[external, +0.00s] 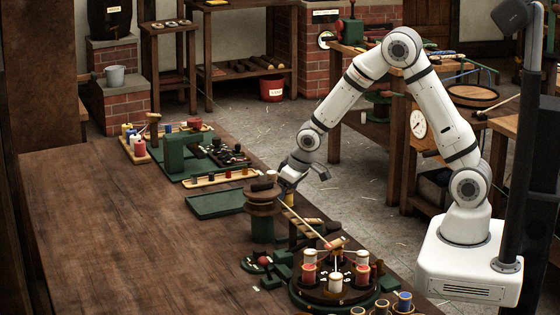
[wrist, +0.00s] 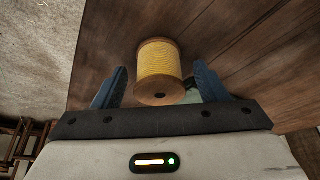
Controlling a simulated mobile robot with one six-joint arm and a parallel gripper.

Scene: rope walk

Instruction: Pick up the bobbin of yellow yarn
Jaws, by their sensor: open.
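The bobbin of yellow yarn (wrist: 159,68) shows in the wrist view, with pale wooden ends and its near end facing the camera. My gripper (wrist: 160,72) is open, with one blue finger on each side of the bobbin. In the external view my gripper (external: 303,177) is at the right edge of the long bench, just behind a dark wooden spool-shaped stand. I cannot make out the yellow bobbin clearly there.
The dark stand (external: 263,200) is close to my gripper. A round rack of bobbins (external: 335,290) stands nearer the camera on the bench (external: 110,225). A green tray (external: 216,205) and a green machine (external: 182,155) lie beyond. The bench's left part is clear.

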